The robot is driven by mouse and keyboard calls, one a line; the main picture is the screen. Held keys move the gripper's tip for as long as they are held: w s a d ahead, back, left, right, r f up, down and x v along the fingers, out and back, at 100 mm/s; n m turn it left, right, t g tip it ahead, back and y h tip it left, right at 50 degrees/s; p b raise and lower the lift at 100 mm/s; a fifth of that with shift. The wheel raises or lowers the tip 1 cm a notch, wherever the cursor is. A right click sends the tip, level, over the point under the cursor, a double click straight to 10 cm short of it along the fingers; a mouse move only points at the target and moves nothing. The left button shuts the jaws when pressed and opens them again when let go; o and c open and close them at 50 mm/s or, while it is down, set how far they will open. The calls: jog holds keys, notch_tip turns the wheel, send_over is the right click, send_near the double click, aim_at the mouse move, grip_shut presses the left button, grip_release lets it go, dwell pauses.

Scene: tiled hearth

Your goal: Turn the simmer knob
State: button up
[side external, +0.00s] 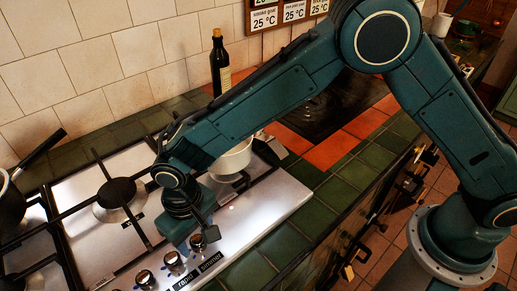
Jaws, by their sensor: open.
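A row of dark, silver-based knobs runs along the front edge of the steel hob (262,208). The simmer knob (197,244) is the rightmost one I can make out, behind the label reading "simmer". My gripper (205,232) points down over the front right of the hob, right at this knob. Its jaws are open. A dark finger shows just above and to the right of the knob, and my wrist hides part of the area. I cannot tell whether the fingers touch the knob or stand around it.
Other knobs (173,259) sit close by on the left. A pale pot (233,158) stands behind my wrist, and a dark pan (10,205) is at far left. A dark bottle (220,65) stands by the wall. Green tiles (310,215) at right are clear.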

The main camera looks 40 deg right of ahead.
aim_at(198, 237)
notch_tip(198, 237, up, 13)
dwell(0.5)
dwell(0.5)
jog(key=s+d+r+m+t+y, duration=0.1)
jog(key=s+d+r, duration=0.1)
jog(key=d+r, duration=0.6)
jog(key=s+d+r+t, duration=0.1)
jog(key=d+r, duration=0.4)
jog(key=d, duration=0.8)
jog(key=s+d+m+t+h, duration=0.1)
jog(key=s+d+t, duration=0.2)
jog(key=s+d, duration=1.1)
jog(key=shift+s+d+f+m+t, duration=0.3)
jog(key=shift+s+d+f, duration=0.05)
jog(key=shift+s, duration=0.75)
